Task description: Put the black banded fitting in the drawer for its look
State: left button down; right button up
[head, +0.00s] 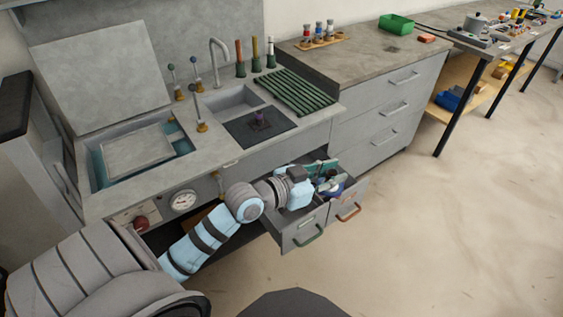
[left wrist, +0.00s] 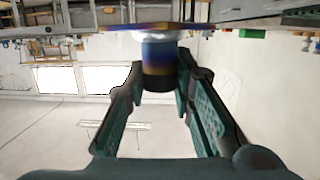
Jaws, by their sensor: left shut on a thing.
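My left gripper (head: 325,182) reaches down over the open drawers below the sink. In the left wrist view its dark green fingers (left wrist: 160,84) are shut on a fitting (left wrist: 160,55). The fitting has a wide flange, a body shading from blue-purple to orange, and a dark end between the fingertips. I cannot make out a black band pattern on it. One open drawer has a green handle (head: 309,237); the one to its right has an orange-red handle (head: 349,212). My arm hides part of the drawers' inside. My right gripper is not in view.
A fitting with a purple top (head: 261,120) stands on a dark mat (head: 245,133) by the sink. Upright levers and a tap stand behind. A green ribbed rack (head: 292,95) lies to the right. The floor right of the drawers is clear.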

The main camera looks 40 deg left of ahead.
pick_arm(q)
jog(key=w+a+f+n+y+b, duration=0.35)
jog(key=a+f+b, duration=0.25)
jog(key=a, duration=0.4)
jog(key=w+a+f+n+y+b, duration=0.3)
jog(key=a+f+y+b, duration=0.3)
jog(key=a, duration=0.5)
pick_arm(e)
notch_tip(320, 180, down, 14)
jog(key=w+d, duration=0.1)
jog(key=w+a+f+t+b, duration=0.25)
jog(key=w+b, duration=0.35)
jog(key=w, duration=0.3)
pick_arm(q)
notch_tip(320, 180, down, 19)
jog(key=h+b, duration=0.1)
jog(key=b, duration=0.2)
jog(key=shift+w+d+f+t+b, duration=0.15)
jog(key=shift+d+f+t+b, duration=0.05)
jog(key=shift+d+t+b, duration=0.2)
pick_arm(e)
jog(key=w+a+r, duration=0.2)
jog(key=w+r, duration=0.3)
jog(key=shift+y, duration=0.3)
